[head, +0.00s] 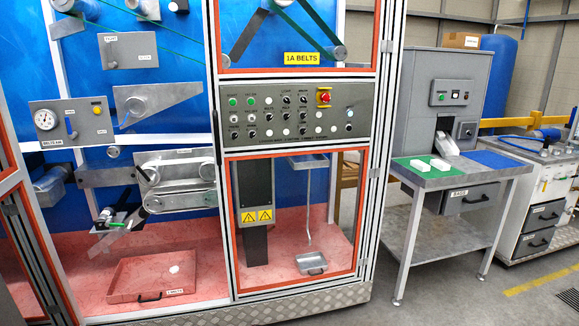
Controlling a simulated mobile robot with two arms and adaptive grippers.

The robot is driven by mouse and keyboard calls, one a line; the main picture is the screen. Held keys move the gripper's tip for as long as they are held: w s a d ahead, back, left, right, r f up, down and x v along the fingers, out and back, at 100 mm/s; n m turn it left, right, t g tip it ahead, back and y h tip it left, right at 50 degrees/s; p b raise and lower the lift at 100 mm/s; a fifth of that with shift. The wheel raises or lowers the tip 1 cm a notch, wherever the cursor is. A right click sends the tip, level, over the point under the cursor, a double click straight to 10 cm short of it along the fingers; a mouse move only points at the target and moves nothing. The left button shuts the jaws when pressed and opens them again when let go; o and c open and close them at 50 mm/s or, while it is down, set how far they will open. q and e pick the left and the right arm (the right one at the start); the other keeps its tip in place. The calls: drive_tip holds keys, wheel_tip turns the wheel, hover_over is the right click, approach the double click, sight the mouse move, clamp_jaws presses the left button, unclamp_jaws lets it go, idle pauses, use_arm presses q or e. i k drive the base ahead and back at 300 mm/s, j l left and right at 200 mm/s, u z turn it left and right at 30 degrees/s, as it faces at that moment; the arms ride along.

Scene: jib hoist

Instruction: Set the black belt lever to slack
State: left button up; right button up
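No lever in the head view is clearly marked as the black belt lever. A grey plate (130,50) at the upper left carries a small lever (112,64) and two small white labels too blurred to read for sure. Lower left, a grey gauge panel (70,123) holds a round dial (45,119), a yellow button (97,110) and another small lever (71,133); its lower label seems to name a belt. I cannot tell the setting of either lever. Dark belts (297,28) run behind the "1A BELTS" sign (301,58). Neither gripper is in view.
A control panel (340,114) with many knobs and a red stop button (324,97) sits mid-machine. Orange-edged guard frames (376,47) surround openings. A red tray (130,290) lies on the machine floor. A side bench (440,180) stands right, with free grey floor before it.

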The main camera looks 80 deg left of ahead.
sight(150, 171)
drive_tip(key=u, duration=3.7)
